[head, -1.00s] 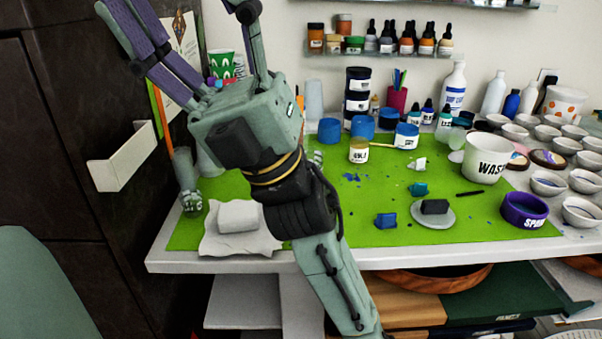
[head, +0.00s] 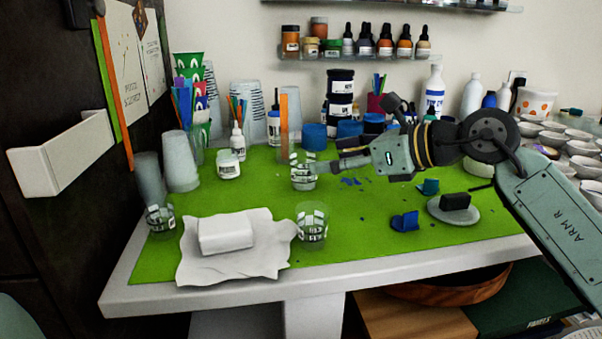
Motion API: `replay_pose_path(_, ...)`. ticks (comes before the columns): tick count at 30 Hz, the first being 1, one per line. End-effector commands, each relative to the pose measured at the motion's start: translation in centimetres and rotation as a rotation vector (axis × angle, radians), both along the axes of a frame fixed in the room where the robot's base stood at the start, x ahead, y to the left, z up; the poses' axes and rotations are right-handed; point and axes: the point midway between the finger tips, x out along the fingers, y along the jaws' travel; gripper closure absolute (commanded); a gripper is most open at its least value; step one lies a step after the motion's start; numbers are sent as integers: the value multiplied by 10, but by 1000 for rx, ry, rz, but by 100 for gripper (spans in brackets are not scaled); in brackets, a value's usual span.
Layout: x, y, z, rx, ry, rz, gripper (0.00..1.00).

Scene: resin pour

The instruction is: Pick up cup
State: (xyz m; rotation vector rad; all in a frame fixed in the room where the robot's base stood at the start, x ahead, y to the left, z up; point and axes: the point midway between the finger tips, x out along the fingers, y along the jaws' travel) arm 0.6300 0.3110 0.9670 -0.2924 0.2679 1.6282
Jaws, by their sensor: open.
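Several clear cups with printed markings show on the green mat (head: 370,210). One clear cup (head: 303,177) stands upright at the middle, close to my gripper's tips. A second clear cup (head: 312,226) stands nearer the front edge, and a third clear cup (head: 160,218) stands at the left. My gripper (head: 328,160) is open and reaches in from the right, with its fingers pointing left at the middle cup. I cannot tell whether a finger touches that cup. Stacks of frosted cups (head: 181,162) stand at the left and back.
A white block (head: 226,234) lies on a crumpled cloth (head: 262,262) at the front left. A small labelled jar (head: 229,165) and a glue bottle (head: 238,140) stand behind. A blue piece (head: 404,221) and a grey disc (head: 440,212) lie on the right.

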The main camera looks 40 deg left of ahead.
Motion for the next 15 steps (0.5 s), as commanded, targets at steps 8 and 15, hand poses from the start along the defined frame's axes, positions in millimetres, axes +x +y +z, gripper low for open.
replay_pose_path(8,-3,25,-8,1,1,3,30)
replay_pose_path(15,-7,58,-20,2,2,3,30)
